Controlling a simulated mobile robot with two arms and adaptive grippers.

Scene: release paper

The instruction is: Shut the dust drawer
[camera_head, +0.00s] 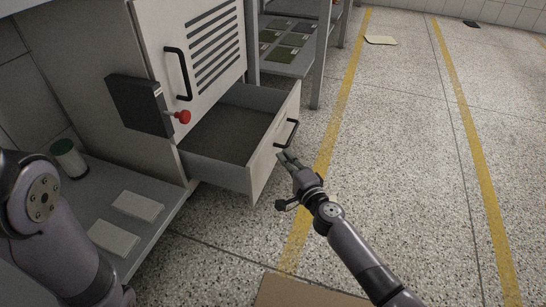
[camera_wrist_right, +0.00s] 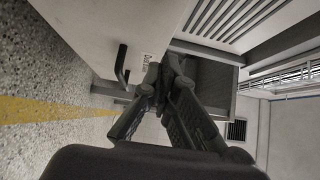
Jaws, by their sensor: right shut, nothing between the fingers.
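The dust drawer (camera_head: 215,158) stands pulled out of the light grey cabinet, below the slatted door. Its front panel (camera_head: 264,165) has a black bar handle (camera_head: 287,134), and its inside looks dark and empty. My right gripper (camera_head: 285,157) is shut and empty, close in front of the drawer front, just below the handle. Whether it touches the panel I cannot tell. In the right wrist view, the fingers (camera_wrist_right: 167,75) are together near the drawer's front face (camera_wrist_right: 92,35), with the handle (camera_wrist_right: 122,64) to their left. My left arm shows at the left edge; its gripper is out of view.
The cabinet door (camera_head: 205,45) is shut above the drawer. A dark box (camera_head: 136,104) with a red knob (camera_head: 182,117) sticks out left of the drawer. A low shelf (camera_head: 150,245) holds pads and a green-lidded jar (camera_head: 68,158). The floor at right is mostly clear.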

